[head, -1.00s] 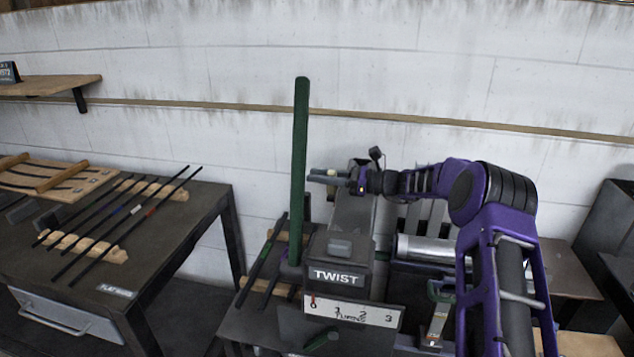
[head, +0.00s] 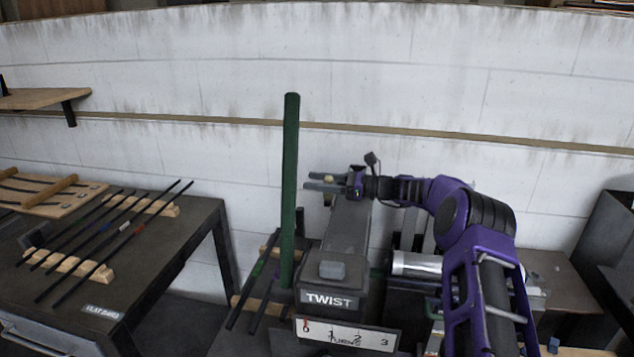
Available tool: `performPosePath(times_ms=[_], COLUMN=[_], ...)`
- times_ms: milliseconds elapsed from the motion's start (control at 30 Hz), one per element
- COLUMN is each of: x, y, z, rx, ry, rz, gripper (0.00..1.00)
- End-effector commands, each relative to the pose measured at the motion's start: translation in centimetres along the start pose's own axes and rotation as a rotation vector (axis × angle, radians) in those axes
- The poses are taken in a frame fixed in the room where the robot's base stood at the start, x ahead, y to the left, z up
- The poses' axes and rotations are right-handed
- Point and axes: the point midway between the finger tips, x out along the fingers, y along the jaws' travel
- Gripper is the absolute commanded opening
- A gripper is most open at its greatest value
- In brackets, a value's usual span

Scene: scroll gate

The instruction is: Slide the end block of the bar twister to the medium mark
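The bar twister (head: 345,245) stands on a dark bench, with a TWIST label (head: 328,300) on its front and a white turns scale (head: 347,336) below it, marked 0 to 3 with a red pointer at 0. A tall green lever (head: 289,190) rises upright at its left. A grey block (head: 332,270) sits on its top near the front. My gripper (head: 312,182) is at the far end of the twister, fingers pointing left and apart, with a small pale knob (head: 328,178) by them. I cannot tell whether they touch it. The end block and medium mark are not clearly visible.
A dark table (head: 150,250) at the left holds several thin bars (head: 100,240) on wooden racks. More bars (head: 253,285) lie just left of the twister. A pale wall (head: 420,90) closes the back. A metal cylinder (head: 416,264) lies right of the twister.

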Motion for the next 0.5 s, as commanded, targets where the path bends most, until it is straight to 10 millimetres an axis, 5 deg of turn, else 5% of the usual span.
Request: performPosePath(times_ms=[267, 500], x=[-0.9, -5.7], y=[0.0, -0.1], z=[0.0, 0.0], rx=[0.0, 0.0], ry=[0.0, 0.0], rz=[-0.001, -0.005], gripper=[0.6, 0.6])
